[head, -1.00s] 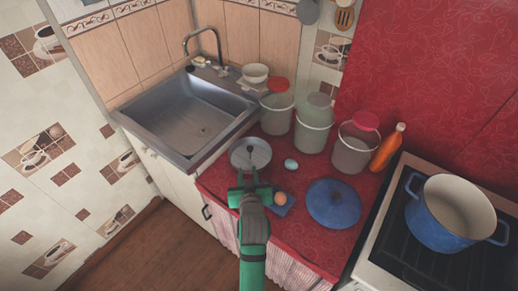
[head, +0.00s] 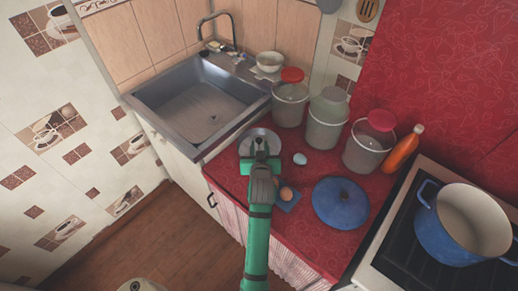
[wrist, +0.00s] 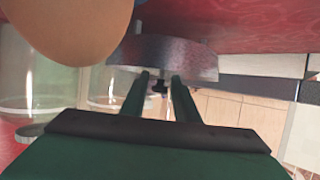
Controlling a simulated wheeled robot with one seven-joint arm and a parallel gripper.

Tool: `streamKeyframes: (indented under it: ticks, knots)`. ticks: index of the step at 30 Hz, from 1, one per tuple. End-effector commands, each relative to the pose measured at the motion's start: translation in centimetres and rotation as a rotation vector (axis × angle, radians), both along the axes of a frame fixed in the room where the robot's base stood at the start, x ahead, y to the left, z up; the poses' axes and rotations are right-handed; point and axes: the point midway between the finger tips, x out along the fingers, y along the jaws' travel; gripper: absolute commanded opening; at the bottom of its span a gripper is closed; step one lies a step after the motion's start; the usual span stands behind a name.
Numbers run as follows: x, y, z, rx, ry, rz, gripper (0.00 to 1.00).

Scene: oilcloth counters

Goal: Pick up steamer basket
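The steamer basket (head: 247,144) is a shallow round grey metal dish on the red counter, beside the sink. In the wrist view the basket (wrist: 165,55) appears upside down beyond my fingers, with a small dark knob showing between them. My gripper (head: 261,146) is green and reaches over the near side of the basket, hiding part of it. In the wrist view the two fingers of my gripper (wrist: 161,86) stand apart with a gap around the knob. I cannot see them touching it.
A brown egg (head: 286,193) on a blue item and a pale egg (head: 299,158) lie to the right. A blue lid (head: 340,203) is farther right. Several lidded jars stand behind. The sink (head: 199,105) is left; a blue pot (head: 459,222) is on the stove.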

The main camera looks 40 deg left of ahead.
Motion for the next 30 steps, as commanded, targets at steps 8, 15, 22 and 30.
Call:
streamKeyframes:
  ticks: [8, 15, 22, 30]
  knots:
    - [1.9, 1.7, -1.2, 0.001, -0.001, 0.001, 0.28]
    - [2.0, 1.8, -1.2, 0.001, -0.001, 0.001, 0.25]
    - [2.0, 1.8, -1.2, 0.001, -0.001, 0.001, 0.00]
    - [2.0, 1.8, -1.0, 0.001, -0.003, 0.001, 0.00]
